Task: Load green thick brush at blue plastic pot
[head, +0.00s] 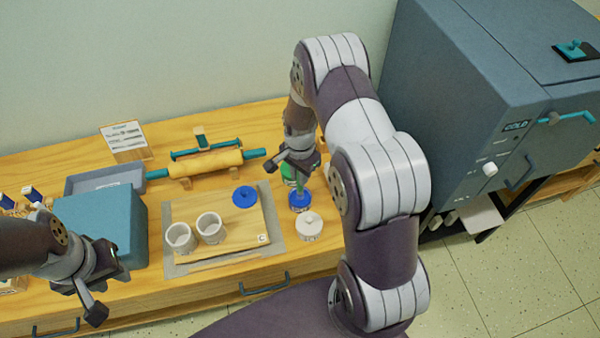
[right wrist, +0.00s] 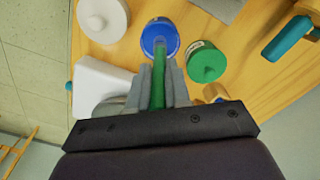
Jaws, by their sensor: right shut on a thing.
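The blue plastic pot (head: 300,204) stands open on the wooden table, right of the board; it also shows in the right wrist view (right wrist: 160,34). My right gripper (head: 298,168) is shut on the green thick brush (right wrist: 158,88), above the blue pot. The brush points down at the pot's opening, and its green handle shows between the fingers. I cannot tell how far the tip is inside, as the pot's rim and the brush overlap. My left gripper (head: 108,292) is open and empty at the table's front left.
A green pot (right wrist: 206,62) and a white pot (head: 308,226) stand close beside the blue pot. A blue lid (head: 244,196) and two grey cups (head: 211,228) are on the board (head: 242,241). A rolling pin (head: 205,162) lies behind; a large kiln (head: 455,90) stands right.

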